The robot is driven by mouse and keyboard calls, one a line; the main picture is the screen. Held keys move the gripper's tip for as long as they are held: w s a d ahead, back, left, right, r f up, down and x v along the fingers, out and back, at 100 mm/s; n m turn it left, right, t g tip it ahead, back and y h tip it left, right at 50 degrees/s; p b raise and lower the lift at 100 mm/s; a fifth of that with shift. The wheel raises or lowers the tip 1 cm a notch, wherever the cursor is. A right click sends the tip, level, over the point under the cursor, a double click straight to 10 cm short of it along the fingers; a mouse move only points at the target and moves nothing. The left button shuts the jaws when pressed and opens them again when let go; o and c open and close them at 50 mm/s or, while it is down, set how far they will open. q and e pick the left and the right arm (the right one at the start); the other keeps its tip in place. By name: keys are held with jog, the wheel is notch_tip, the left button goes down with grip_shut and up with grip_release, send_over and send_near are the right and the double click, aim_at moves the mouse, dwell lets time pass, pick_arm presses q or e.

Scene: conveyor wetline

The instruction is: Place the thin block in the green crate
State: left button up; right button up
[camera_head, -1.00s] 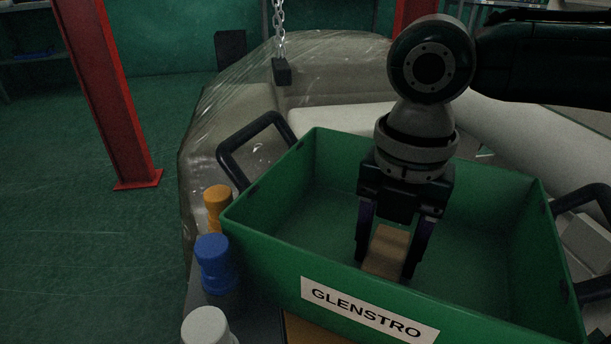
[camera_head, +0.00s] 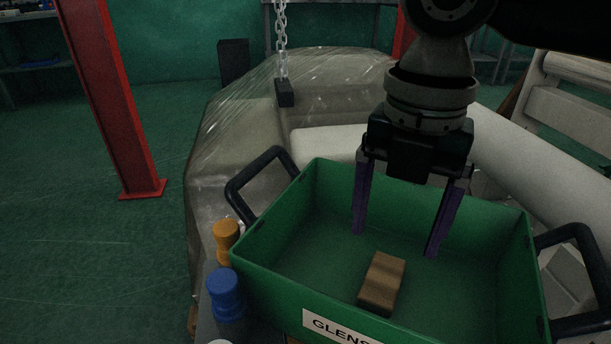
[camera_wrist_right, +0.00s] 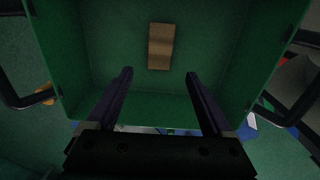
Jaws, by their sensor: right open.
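The thin block (camera_head: 382,283), a small wooden piece, lies on the floor of the green crate (camera_head: 278,287), near its front wall. It also shows in the right wrist view (camera_wrist_right: 161,46), lying alone beyond the fingertips. My right gripper (camera_head: 397,243) is open and empty above the crate, its two purple fingers spread wide and apart from the block. In the right wrist view the same fingers (camera_wrist_right: 158,72) have nothing between them. My left gripper is not in view.
An orange knob (camera_head: 226,240) and a blue knob (camera_head: 226,295) stand beside the crate's left wall. Black handles (camera_head: 262,168) stick out at the crate's sides. A chain with a black block (camera_head: 285,93) hangs behind. A red post (camera_head: 108,100) stands at the left.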

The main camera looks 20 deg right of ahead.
notch_tip(320, 180, up, 3)
jog(key=shift+p, duration=0.35)
